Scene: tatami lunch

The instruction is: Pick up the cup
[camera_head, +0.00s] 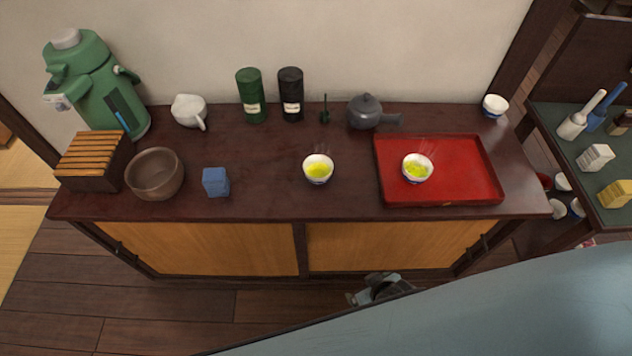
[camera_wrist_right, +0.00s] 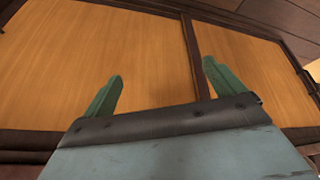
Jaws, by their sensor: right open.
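A white cup with a blue base and yellow-green tea (camera_head: 318,176) stands upright on the dark cabinet top, left of the red tray. A second, similar cup (camera_head: 417,175) stands on the red tray (camera_head: 470,190). A third white cup (camera_head: 494,106) stands at the back right corner; its contents are not clear. My right gripper (camera_head: 364,297) is low in front of the cabinet, below the top and away from all the cups. In the right wrist view its two green fingers (camera_wrist_right: 160,85) are apart with nothing between them, facing the cabinet doors. My left gripper is not in view.
The cabinet top (camera_head: 265,175) also holds a brown bowl (camera_head: 154,178), a blue box (camera_head: 215,182), a dark teapot (camera_head: 366,112), two canisters (camera_head: 251,97) and a green air pot (camera_head: 95,85). Bare wood surrounds the left tea cup. A side shelf (camera_head: 590,135) stands at right.

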